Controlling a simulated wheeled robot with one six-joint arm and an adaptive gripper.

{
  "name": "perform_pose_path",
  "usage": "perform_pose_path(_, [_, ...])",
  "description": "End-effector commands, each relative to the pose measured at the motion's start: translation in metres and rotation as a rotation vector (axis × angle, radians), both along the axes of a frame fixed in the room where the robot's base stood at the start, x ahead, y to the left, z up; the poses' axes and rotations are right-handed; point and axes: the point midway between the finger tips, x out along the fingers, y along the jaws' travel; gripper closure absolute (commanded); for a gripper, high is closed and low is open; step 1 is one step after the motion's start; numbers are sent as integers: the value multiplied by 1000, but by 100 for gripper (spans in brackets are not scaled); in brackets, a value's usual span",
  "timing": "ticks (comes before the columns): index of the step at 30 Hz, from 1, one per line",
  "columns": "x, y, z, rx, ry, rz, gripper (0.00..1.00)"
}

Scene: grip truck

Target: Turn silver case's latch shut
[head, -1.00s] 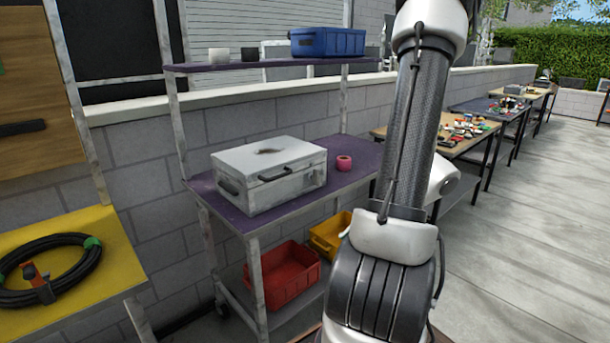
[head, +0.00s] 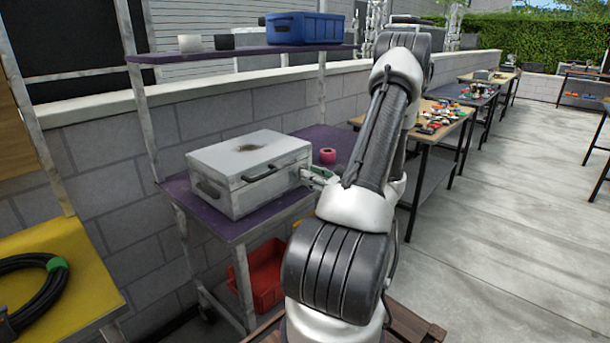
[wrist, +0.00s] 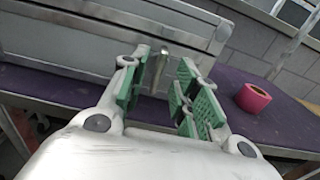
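The silver case (head: 228,192) sits closed on the purple shelf (head: 330,140) of a cart in the head view, with dark handles on its sides. Its grey wall and lid edge fill the upper left of the wrist view (wrist: 60,50). A small upright metal piece, apparently the latch (wrist: 162,68), stands at the case wall between my fingers. My gripper (wrist: 162,88) is open, its green pads on either side of that piece with gaps visible. In the head view my gripper (head: 318,177) is at the case's right side, partly hidden by my arm.
A pink tape roll (head: 327,156) stands on the shelf just right of the case, close to my gripper. A yellow table (head: 70,290) is at left; the paved floor at right is open.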

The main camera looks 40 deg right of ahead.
Motion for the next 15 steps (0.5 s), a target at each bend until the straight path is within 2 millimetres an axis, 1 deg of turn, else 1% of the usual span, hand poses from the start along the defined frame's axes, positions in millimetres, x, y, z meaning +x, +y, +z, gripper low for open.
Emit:
perform_pose_path(1, [8, 2, 0, 0, 0, 4, 70])
perform_pose_path(3, [17, 2, 0, 0, 1, 3, 70])
perform_pose_path(6, [25, 3, 0, 0, 1, 2, 70])
perform_pose_path(9, [28, 2, 0, 0, 2, 1, 70])
perform_pose_path(15, [28, 3, 0, 0, 2, 1, 70])
